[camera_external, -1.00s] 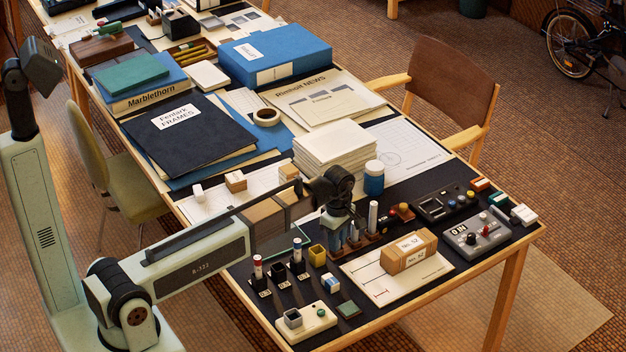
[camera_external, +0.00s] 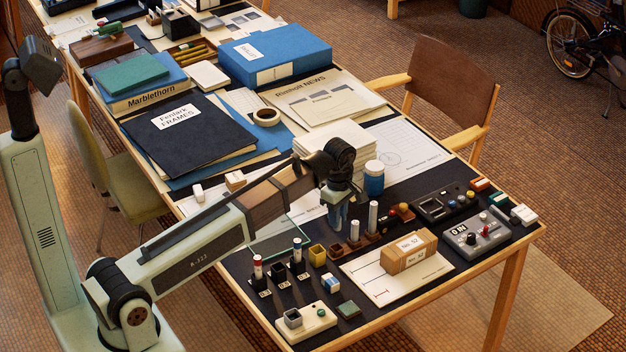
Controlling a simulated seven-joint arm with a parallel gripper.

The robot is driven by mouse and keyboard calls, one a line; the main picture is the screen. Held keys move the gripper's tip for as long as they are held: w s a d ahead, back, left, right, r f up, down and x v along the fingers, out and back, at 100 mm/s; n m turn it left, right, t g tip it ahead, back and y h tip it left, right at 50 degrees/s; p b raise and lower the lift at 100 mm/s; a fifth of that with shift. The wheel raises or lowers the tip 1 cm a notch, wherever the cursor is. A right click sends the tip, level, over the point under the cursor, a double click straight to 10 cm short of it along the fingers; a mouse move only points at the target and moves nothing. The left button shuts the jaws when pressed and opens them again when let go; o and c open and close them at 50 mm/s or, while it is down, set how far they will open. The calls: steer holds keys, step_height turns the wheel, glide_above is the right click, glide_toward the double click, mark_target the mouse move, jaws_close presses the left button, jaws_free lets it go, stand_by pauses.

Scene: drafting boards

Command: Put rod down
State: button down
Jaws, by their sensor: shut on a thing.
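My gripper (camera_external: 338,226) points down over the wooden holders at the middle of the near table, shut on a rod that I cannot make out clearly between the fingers. The fingertips are a little above the left wooden holder (camera_external: 335,252). A pale rod (camera_external: 355,229) stands upright just right of the fingers, and another pale rod (camera_external: 373,217) stands farther right.
A yellow square cup (camera_external: 317,255) stands left of the wooden holders. A cardboard box (camera_external: 408,252) lies on a white sheet to the right. A blue jar (camera_external: 374,178) and a paper stack (camera_external: 335,150) stand behind. Control boxes (camera_external: 476,236) occupy the right end.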

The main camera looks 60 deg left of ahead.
steer(key=shift+r, duration=0.4)
steer(key=shift+a+r, duration=0.2)
steer(key=shift+a, duration=0.05)
steer(key=s+a+n, duration=0.2)
steer(key=s+a, duration=0.2)
steer(key=a, duration=0.8)
steer(key=n, duration=0.2)
glide_above(273, 231)
steer(key=shift+f, duration=4.9)
steer(key=shift+f, duration=0.15)
steer(key=c, duration=1)
jaws_free()
